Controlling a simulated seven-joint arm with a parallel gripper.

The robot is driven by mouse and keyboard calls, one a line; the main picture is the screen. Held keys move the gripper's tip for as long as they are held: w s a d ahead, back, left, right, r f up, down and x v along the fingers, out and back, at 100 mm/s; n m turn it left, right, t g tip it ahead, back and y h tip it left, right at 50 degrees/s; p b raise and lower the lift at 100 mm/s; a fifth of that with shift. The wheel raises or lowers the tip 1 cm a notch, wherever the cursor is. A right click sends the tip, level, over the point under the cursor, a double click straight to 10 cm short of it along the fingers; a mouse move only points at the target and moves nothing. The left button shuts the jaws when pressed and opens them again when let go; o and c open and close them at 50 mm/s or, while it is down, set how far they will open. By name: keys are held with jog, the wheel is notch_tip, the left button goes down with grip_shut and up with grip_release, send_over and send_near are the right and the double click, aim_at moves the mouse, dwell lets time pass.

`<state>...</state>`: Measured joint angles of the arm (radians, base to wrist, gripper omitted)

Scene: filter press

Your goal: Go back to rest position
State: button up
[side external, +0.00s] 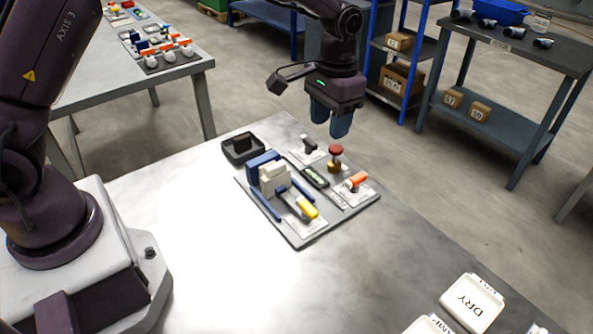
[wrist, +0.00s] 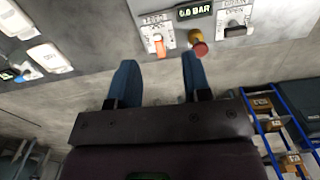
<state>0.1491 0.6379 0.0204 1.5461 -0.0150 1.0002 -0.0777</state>
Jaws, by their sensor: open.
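My gripper (side external: 331,118) hangs above the far side of the press board, with its two blue fingers pointing down, apart and empty. In the wrist view my gripper (wrist: 157,75) shows the same gap between its fingers. The grey press board (side external: 297,238) lies on the metal table. It carries a blue and white block unit (side external: 270,174), a yellow-handled lever (side external: 307,207), an orange lever (side external: 356,179), a red mushroom knob (side external: 335,152) and a black switch (side external: 310,144). In the wrist view a display (wrist: 195,11) reads about 0.0 BAR, above the red knob (wrist: 200,48).
A black tray (side external: 238,160) sits behind the board. White labelled containers, one marked DRY (side external: 471,301), stand at the front right. The table (side external: 350,270) is bare between them. Blue shelving (side external: 405,50) and a workbench (side external: 500,100) stand behind.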

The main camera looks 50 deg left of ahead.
jog(key=s+a+r+t, duration=0.3)
jog(key=s+r, duration=0.5)
jog(key=s, duration=0.4)
jog(key=s+a+r+t, duration=0.3)
jog(key=s+r, duration=0.4)
jog(key=s, duration=0.6)
jog(key=shift+s+r+n, duration=0.2)
jog(key=shift+r+n, duration=0.1)
jog(key=shift+r, duration=0.05)
